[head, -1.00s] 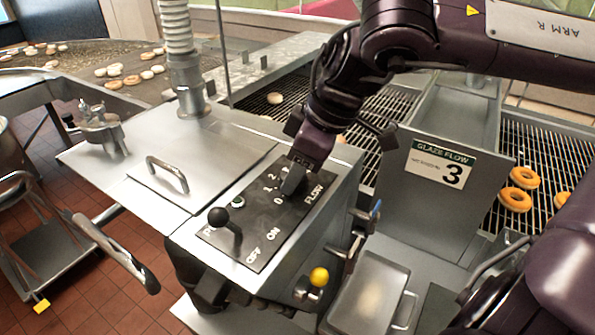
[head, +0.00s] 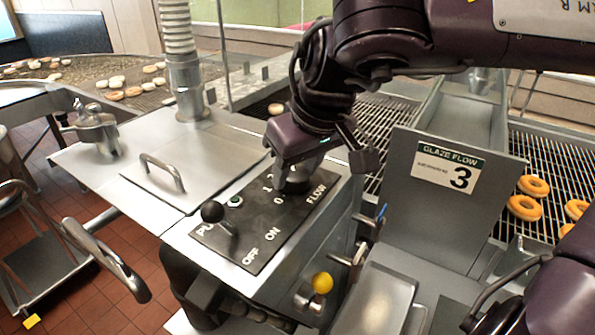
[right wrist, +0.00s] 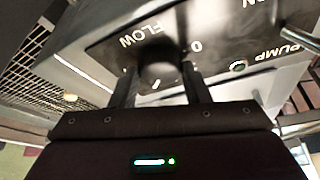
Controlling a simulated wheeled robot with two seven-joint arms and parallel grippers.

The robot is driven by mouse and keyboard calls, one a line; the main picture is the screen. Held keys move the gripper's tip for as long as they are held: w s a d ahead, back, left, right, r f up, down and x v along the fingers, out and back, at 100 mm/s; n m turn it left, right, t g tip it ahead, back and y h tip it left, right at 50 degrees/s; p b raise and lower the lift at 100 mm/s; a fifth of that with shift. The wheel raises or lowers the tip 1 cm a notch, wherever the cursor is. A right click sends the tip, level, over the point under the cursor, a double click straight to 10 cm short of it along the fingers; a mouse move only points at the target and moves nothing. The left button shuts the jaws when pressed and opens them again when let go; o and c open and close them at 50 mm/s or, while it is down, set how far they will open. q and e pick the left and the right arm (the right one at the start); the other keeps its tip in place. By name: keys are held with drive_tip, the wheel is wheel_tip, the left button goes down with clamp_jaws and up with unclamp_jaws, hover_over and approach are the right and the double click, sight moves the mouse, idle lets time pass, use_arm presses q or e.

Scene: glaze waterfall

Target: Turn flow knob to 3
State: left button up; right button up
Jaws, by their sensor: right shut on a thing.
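The flow knob (right wrist: 160,72) is a dark round knob on the black control panel (head: 258,243), beside the FLOW label and dial numbers. My right gripper (right wrist: 160,90) has its fingers on either side of the knob and is shut on it. In the head view the right gripper (head: 295,180) comes down over the knob and hides most of it and some numbers, so I cannot tell where the knob points. A sign (head: 447,168) on a grey plate reads GLAZE FLOW 3. My left gripper is not in view.
A black ball-topped lever (head: 213,212) stands on the panel near the OFF and ON labels. A yellow ball handle (head: 322,283) sticks out below the panel. A lid with a handle (head: 163,172) is left of the panel. Doughnuts (head: 533,186) lie on the right rack.

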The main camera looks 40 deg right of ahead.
idle(0.4)
drive_tip(key=o, duration=1)
drive_tip(key=shift+c, duration=0.2)
drive_tip(key=v, duration=0.7)
drive_tip(key=shift+r+b, duration=0.35)
drive_tip(key=shift+s, duration=0.15)
